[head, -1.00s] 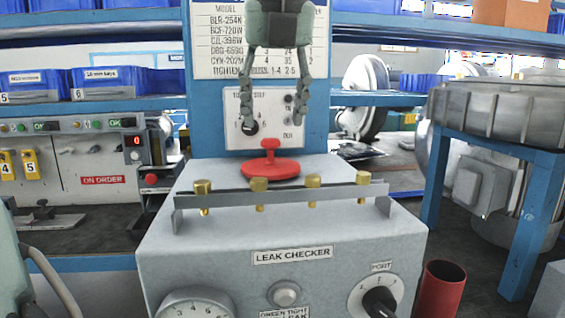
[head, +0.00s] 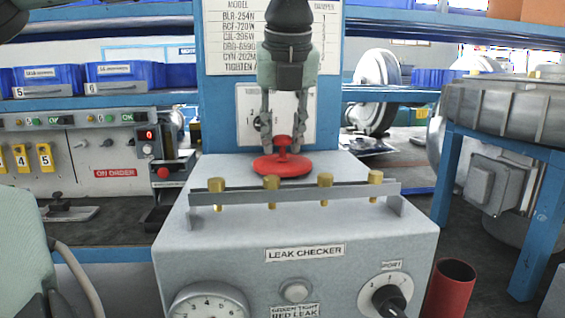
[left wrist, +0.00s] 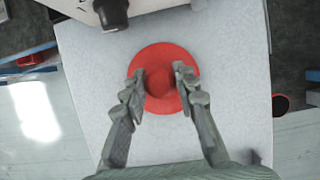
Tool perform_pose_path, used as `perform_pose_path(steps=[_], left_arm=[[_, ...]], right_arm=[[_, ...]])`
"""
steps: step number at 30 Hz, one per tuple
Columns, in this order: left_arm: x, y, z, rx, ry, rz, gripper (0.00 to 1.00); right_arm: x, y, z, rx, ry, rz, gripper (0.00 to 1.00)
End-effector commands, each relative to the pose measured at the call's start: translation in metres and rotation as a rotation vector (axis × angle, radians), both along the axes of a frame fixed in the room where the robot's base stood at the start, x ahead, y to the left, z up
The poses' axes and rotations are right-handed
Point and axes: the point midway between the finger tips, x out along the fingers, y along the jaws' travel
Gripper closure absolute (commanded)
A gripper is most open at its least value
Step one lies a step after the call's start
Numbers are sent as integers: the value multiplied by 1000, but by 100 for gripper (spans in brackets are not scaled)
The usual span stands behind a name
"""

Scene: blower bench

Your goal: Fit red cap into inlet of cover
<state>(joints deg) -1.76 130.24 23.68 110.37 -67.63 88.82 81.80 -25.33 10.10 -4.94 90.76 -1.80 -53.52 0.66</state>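The red cap (head: 283,167) is a round disc with an upright knob. It lies flat on top of the grey leak checker box (head: 330,236), behind the row of brass fittings. My left gripper (head: 284,144) points down over it, with one finger on each side of the knob. In the left wrist view the gripper (left wrist: 158,80) has its fingers apart, over the red cap (left wrist: 162,54), and the knob shows between them near the right finger. No firm grip shows. I cannot make out a cover with an inlet for certain. My right gripper is not in view.
A bar with several brass fittings (head: 272,184) runs along the front of the box top. A blue panel (head: 218,122) stands close behind the cap. A red cylinder (head: 449,288) stands to the right. A grey casting (head: 505,110) rests on a blue stand.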

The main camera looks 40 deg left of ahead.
Motion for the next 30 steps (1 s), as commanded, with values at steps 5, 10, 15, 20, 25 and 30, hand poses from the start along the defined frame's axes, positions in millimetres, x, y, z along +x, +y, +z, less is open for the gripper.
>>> perform_pose_path(steps=[5,10,15,20,25,30], left_arm=[[0,0,0,0,0,0,100],[0,0,1,1,-1,0,100],[0,0,3,1,-2,1,100],[1,0,16,3,-4,1,100],[-1,1,45,2,-5,2,100],[-37,22,67,-1,-9,1,100]], right_arm=[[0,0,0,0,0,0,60],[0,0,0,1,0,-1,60],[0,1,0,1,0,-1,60],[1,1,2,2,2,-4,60],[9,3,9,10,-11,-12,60],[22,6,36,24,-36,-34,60]])
